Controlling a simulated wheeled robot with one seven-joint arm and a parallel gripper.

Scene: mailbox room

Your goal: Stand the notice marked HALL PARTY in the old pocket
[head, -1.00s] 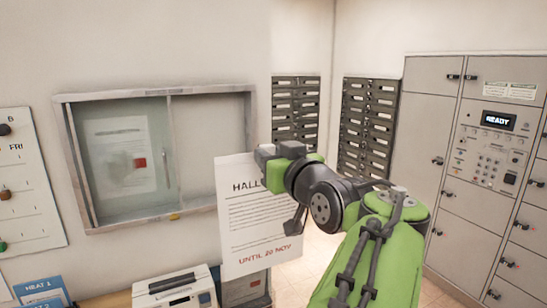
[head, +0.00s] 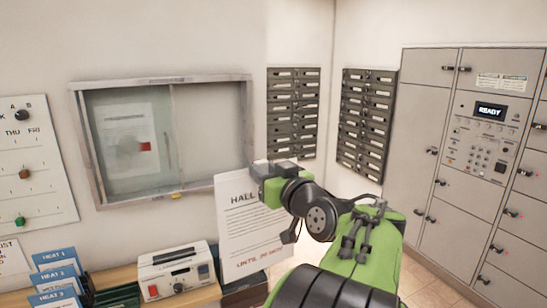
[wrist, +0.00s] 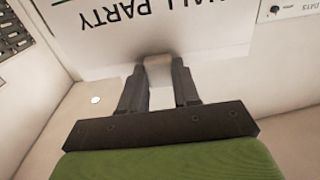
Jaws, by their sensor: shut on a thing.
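The HALL PARTY notice (head: 243,225) is a white sheet with dark text and a red line at its foot. It hangs upright in the head view, right of the glass-fronted case. My gripper (head: 272,172) is shut on its upper right part and hides some of its heading. In the wrist view the notice (wrist: 210,30) shows upside down, reading "ALL PARTY", with my gripper's fingers (wrist: 160,85) at its edge. A dark holder (head: 240,295) shows partly below the notice, at the bench's right end; I cannot tell whether it is the old pocket.
A glass-fronted wall case (head: 165,135) holds a sheet with a red mark. A white boxy device (head: 178,270) and blue HEAT cards (head: 55,275) are on the wooden bench (head: 125,272). Mailbox racks (head: 292,112) and grey lockers (head: 425,150) stand behind and right.

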